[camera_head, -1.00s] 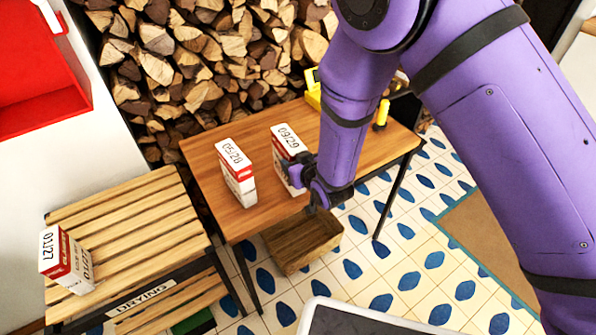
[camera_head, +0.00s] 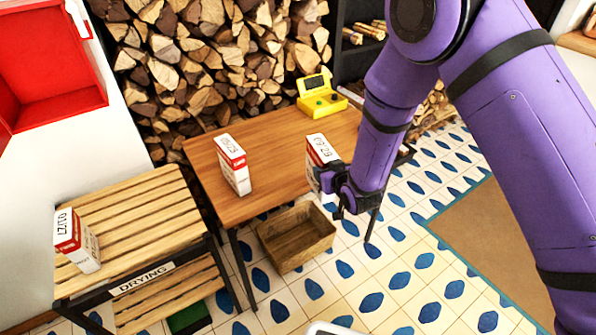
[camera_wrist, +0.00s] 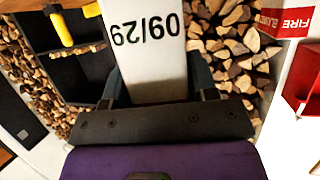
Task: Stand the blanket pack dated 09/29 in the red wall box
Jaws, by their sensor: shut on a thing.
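The white and red blanket pack dated 09/29 (camera_head: 322,150) is upright over the front right part of the wooden table. Its date reads upside down in the wrist view (camera_wrist: 152,60). My gripper (camera_head: 330,182) is shut on this pack, with a finger on each side in the wrist view (camera_wrist: 158,90). Its lower part is partly hidden by my gripper, and I cannot tell whether it clears the tabletop. The red wall box (camera_head: 62,108) is on the white wall at far left, its open inside facing the room. It also shows at the right edge of the wrist view (camera_wrist: 300,85).
A second pack (camera_head: 233,170) stands on the table (camera_head: 270,150), its date unclear. A pack dated 01/27 (camera_head: 80,242) stands on the slatted DRYING rack (camera_head: 140,210). A yellow device (camera_head: 320,98) sits at the table's back. A wooden crate (camera_head: 297,238) is on the floor.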

